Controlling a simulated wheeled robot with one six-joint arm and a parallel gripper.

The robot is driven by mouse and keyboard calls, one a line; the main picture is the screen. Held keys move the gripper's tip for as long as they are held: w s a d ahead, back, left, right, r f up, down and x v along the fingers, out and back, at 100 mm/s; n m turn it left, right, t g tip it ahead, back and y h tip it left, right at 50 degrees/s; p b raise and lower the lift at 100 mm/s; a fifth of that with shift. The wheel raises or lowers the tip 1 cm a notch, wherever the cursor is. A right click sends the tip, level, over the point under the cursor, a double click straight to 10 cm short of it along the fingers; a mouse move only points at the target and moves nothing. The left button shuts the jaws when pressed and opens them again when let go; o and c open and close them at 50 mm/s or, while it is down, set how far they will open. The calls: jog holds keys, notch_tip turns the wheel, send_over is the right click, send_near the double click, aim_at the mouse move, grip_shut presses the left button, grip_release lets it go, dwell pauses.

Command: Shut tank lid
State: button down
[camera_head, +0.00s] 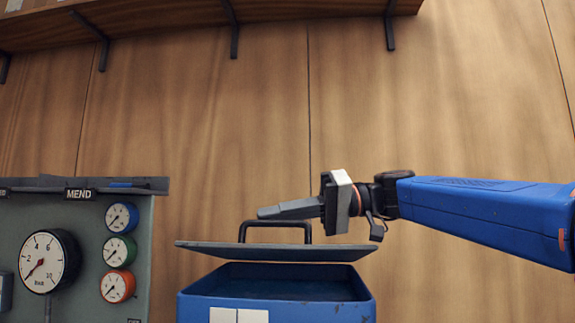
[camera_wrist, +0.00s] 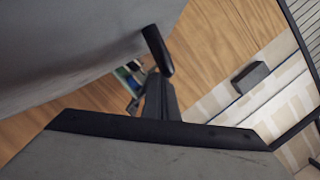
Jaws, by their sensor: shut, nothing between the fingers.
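The blue tank (camera_head: 275,312) stands at the lower centre of the head view. Its grey lid (camera_head: 215,246) is raised above it, with a gap through which the dark inside shows. A black bar handle (camera_head: 246,228) stands on the lid. It also shows in the wrist view (camera_wrist: 157,50), with the grey lid (camera_wrist: 70,50) at upper left. My gripper (camera_head: 262,213) is shut and empty, its fingers pointing left just above the handle in the head view. Whether they touch the handle or lid, I cannot tell. The fingers (camera_wrist: 158,97) also show in the wrist view.
A grey panel (camera_head: 75,225) with a large gauge (camera_head: 45,262) and several small dials stands left of the tank. A wooden shelf (camera_head: 170,22) on black brackets runs along the top. The wooden wall (camera_head: 450,120) above my arm is clear.

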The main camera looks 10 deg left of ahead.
aim_at(284, 253)
jog(key=shift+n+t, duration=0.3)
jog(key=shift+n, duration=0.4)
jog(key=f, duration=0.1)
jog(key=s+f, duration=0.1)
jog(key=f, duration=0.1)
jog(key=s+f, duration=0.1)
jog(key=f, duration=0.1)
jog(key=shift+s+f, duration=0.35)
jog(key=shift+f, duration=0.75)
